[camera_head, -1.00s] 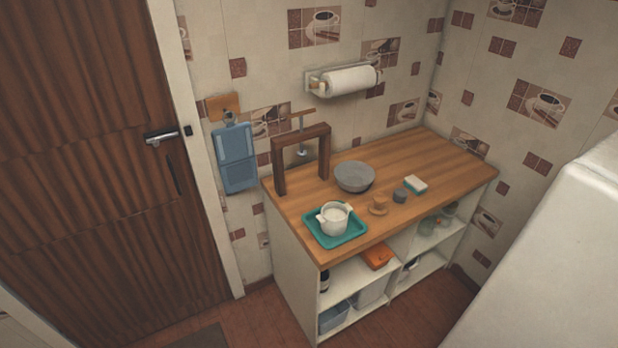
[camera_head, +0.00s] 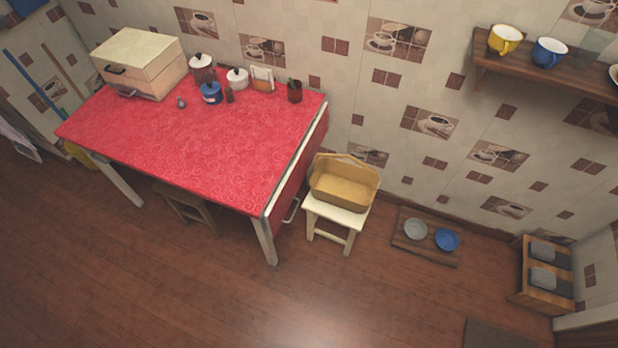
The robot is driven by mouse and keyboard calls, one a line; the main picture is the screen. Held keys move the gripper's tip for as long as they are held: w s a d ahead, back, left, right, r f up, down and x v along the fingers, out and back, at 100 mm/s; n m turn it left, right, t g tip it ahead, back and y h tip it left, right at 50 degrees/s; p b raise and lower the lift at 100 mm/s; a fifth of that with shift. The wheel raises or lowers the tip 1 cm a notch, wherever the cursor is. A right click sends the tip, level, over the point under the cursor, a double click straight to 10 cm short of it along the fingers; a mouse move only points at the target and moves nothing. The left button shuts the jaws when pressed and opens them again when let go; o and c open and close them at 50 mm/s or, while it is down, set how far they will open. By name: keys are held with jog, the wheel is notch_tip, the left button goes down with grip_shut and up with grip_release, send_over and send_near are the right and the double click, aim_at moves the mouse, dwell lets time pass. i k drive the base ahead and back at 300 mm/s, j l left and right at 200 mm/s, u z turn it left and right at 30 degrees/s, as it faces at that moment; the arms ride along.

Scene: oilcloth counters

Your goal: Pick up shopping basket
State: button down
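A tan, open-topped basket with a handle rising at its back (camera_head: 341,188) sits on a small cream stool (camera_head: 337,213). It stands just right of the red-covered table, close to the tiled wall. It looks empty. My gripper is not in view.
A table with a red patterned oilcloth (camera_head: 200,135) holds a bread box (camera_head: 140,62) and several pots and jars. A tray with two bowls (camera_head: 426,236) lies on the floor right of the stool. A wooden rack (camera_head: 545,275) stands at far right. The front floor is clear.

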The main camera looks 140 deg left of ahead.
aim_at(339, 183)
jog(key=u, duration=4.05)
jog(key=i+u, duration=0.1)
jog(key=u, duration=0.3)
jog(key=i+j+u, duration=0.1)
jog(key=u, duration=0.3)
jog(key=i+u, duration=0.1)
jog(key=u, duration=0.3)
jog(key=i+l, duration=0.1)
jog(key=i, duration=0.45)
jog(key=i+l, duration=0.15)
jog(key=i, duration=0.45)
